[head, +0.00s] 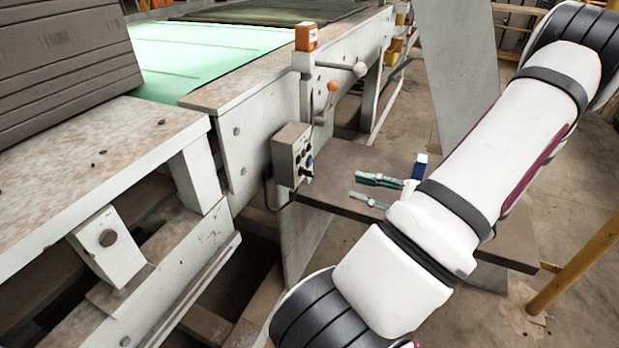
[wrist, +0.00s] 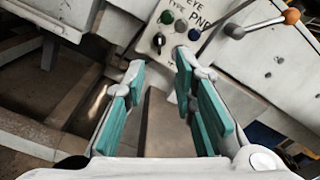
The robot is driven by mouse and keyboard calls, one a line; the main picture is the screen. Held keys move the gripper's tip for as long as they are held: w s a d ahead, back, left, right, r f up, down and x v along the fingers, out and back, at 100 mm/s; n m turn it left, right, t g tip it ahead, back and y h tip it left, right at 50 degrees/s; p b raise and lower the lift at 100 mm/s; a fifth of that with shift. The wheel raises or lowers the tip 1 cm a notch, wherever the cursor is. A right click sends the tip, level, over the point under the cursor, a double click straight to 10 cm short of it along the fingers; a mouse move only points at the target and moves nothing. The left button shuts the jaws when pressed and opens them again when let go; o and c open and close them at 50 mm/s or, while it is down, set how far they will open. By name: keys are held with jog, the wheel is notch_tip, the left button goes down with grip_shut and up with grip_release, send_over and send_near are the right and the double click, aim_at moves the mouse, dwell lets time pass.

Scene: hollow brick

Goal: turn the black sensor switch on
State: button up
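The grey control box (head: 291,150) is fixed to the side of the machine frame, with several small knobs on its face. In the wrist view its white panel bears letters reading roughly "EYE TYPE PNP". In the wrist view the gripper's teal-padded fingers (wrist: 158,62) point towards the lower knobs.
A brown shelf (head: 345,160) lies below and behind my gripper. A lever with an orange ball (head: 333,87) and one with a pale ball (head: 360,69) stick out above the box. An orange block (head: 306,37) stands on the frame. A yellow post (head: 577,265) is at the right.

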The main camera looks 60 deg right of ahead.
aim_at(307, 173)
jog(key=w+a+b, duration=0.1)
jog(key=w, duration=1.1)
grip_shut()
